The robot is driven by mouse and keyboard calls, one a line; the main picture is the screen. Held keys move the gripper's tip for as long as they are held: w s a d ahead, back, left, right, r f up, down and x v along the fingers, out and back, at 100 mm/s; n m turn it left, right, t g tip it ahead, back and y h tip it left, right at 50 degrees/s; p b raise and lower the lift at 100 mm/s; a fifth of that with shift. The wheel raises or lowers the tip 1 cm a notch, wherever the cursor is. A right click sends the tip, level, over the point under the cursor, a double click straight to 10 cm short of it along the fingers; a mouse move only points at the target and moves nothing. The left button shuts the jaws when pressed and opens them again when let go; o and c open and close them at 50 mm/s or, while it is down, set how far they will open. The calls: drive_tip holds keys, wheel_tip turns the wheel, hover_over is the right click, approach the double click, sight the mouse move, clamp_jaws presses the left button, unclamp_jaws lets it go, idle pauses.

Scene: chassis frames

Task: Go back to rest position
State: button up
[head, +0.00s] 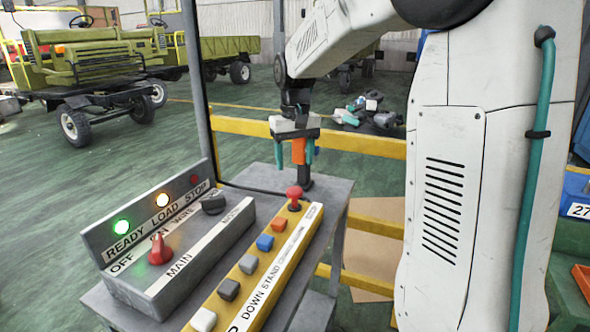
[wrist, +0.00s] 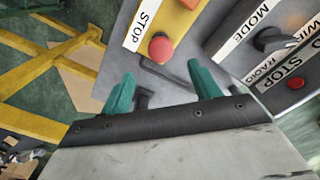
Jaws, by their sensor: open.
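My gripper (head: 295,160) points down above the far end of the grey control stand (head: 338,195) in the head view. Its two teal fingers are apart. An orange part and a dark post show between and below them; I cannot tell how they are joined. In the wrist view my gripper (wrist: 160,68) is open, with nothing held between the fingertips. The red mushroom stop button (head: 294,193) stands at the far end of the yellow button box (head: 262,268); in the wrist view it shows as a red disc (wrist: 161,47) beyond the fingers.
A grey switch box (head: 180,262) with a red knob (head: 160,250) and lit green and amber lamps stands left of the yellow box. A yellow rail (head: 365,143) runs behind the stand. Small vehicles (head: 95,75) are parked back left. Green floor lies open between.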

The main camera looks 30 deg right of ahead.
drive_tip(key=shift+r, duration=0.1)
idle(0.4)
drive_tip(key=s+a, duration=0.4)
drive_tip(key=s, duration=0.6)
drive_tip(key=s+a+n+t, duration=0.1)
drive_tip(key=s+a, duration=0.3)
drive_tip(key=s, duration=0.6)
drive_tip(key=s+a+n, duration=0.1)
drive_tip(key=s+a, duration=0.2)
drive_tip(key=s, duration=0.6)
drive_tip(key=shift+s+a+f, duration=0.4)
drive_tip(key=shift+f, duration=0.05)
